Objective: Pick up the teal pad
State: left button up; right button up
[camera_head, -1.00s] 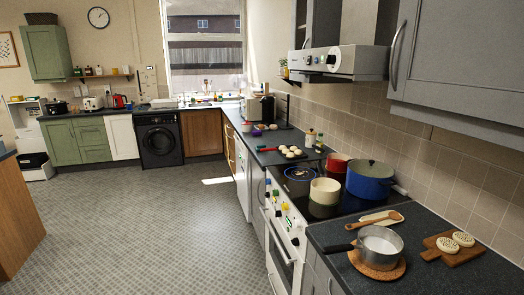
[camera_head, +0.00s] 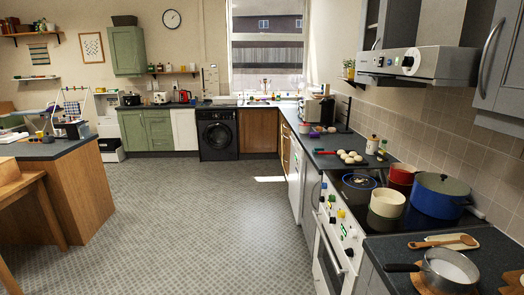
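I cannot make out a teal pad for certain in the head view. Small mixed items crowd the island top at the left and the far counter, too small to tell apart. Neither of my grippers is in view.
A wooden island (camera_head: 88,200) stands at the left, with a wooden stool or chair (camera_head: 28,195) beside it. The right counter holds a steel saucepan (camera_head: 450,268), a blue pot (camera_head: 440,194) and a cream pot (camera_head: 387,202). The tiled floor (camera_head: 200,220) between is clear.

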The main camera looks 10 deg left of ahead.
aim_at(315, 151)
jog(key=u, duration=0.55)
jog(key=i, duration=3.5)
jog(key=z, duration=2.6)
